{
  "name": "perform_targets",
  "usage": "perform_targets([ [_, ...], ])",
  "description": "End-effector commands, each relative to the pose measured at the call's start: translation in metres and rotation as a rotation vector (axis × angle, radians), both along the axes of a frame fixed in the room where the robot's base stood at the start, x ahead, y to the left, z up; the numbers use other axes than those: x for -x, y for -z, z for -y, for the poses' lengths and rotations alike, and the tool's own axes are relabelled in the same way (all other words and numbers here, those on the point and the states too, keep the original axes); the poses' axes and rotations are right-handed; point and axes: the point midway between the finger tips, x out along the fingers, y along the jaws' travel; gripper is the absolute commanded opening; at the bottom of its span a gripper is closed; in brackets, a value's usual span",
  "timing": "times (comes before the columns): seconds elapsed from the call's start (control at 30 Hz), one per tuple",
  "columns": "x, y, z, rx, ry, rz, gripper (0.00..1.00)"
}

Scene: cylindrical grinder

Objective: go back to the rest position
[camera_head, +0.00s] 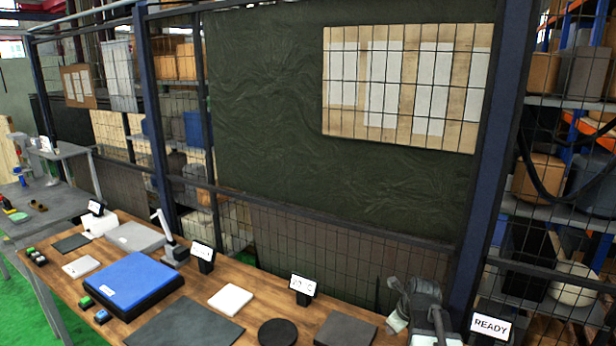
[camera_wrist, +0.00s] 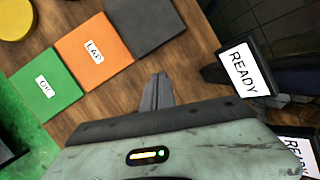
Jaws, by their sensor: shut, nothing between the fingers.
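My gripper (camera_wrist: 156,92) shows in the wrist view with its fingers together and nothing between them. It is over bare brown wood of the table, just below an orange tile marked LAP (camera_wrist: 94,52) and a dark grey tile (camera_wrist: 143,22). It appears apart from both tiles. In the head view, what looks like my arm is folded at the lower right, beside a READY sign (camera_head: 491,326); its fingertips cannot be made out there. The READY sign also stands right of my gripper in the wrist view (camera_wrist: 244,70).
A green tile marked OK (camera_wrist: 45,86) and a yellow disc (camera_wrist: 17,18) lie at the wrist view's left. In the head view, a blue box (camera_head: 133,281), white tile (camera_head: 230,299) and black disc (camera_head: 278,332) lie on the table. A mesh fence (camera_head: 330,225) runs behind.

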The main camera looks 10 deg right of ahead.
Motion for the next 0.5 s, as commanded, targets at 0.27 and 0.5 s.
perform_targets([
  [0.27, 0.051, 0.039, -0.183, 0.355, -1.265, -0.102, 0.00],
  [0.5, 0.093, 0.041, -0.172, 0.495, -2.116, -0.131, 0.00],
])
